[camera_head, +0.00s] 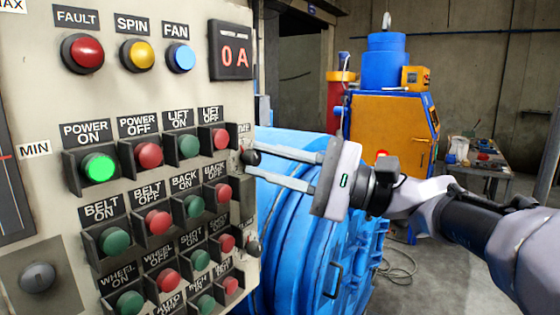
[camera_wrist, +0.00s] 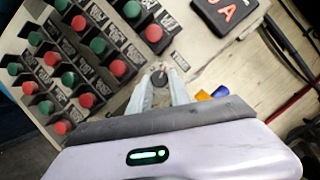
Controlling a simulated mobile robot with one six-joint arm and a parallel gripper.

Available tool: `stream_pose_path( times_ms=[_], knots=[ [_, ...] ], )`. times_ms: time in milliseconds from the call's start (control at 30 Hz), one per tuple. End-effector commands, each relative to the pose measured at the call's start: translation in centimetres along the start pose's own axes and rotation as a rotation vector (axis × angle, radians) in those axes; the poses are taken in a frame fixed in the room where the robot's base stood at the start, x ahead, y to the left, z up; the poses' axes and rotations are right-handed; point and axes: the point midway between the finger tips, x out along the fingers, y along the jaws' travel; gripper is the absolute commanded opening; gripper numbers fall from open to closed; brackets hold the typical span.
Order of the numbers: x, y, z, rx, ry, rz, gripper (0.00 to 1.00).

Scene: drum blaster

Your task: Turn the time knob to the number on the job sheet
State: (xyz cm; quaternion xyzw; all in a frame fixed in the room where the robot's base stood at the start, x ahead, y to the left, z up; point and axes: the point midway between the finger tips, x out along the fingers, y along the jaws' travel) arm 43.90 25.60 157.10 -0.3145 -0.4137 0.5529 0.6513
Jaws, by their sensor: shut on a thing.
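The time knob (camera_head: 251,157) is a small dark round knob at the right edge of the control panel in the head view, under a label of which only the end shows. In the wrist view the knob (camera_wrist: 158,79) sits between my fingertips, with a partly readable label beside it. My gripper (camera_head: 256,161) reaches in from the right and is shut on the knob, one finger on each side. The knob's scale and pointer are too small to read. I see no job sheet in either view.
The beige panel (camera_head: 190,102) carries several labelled push buttons; the POWER ON button (camera_head: 99,168) glows green. A display (camera_head: 232,52) reads 0 A. Another dark knob (camera_head: 253,247) is below the gripped one. A blue drum machine (camera_head: 330,235) stands behind my gripper.

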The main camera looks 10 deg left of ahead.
Motion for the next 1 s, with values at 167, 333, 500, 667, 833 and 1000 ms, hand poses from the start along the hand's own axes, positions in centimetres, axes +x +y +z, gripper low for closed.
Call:
stream_pose_path(
  times_ms=[167, 333, 500, 667, 833, 1000],
  knots=[
    [0.01, 0.07, 0.04, 0.133, 0.001, -0.055, 0.0],
    [0.03, 0.15, 0.11, 0.24, 0.0, -0.1, 0.0],
    [0.05, 0.26, 0.1, 0.317, 0.001, -0.131, 0.0],
    [0.05, 0.34, 0.08, 0.363, 0.001, -0.15, 0.0],
    [0.04, 0.41, 0.06, 0.385, 0.001, -0.159, 0.0],
    [0.03, 0.44, 0.05, 0.391, 0.001, -0.161, 0.0]
  ],
)
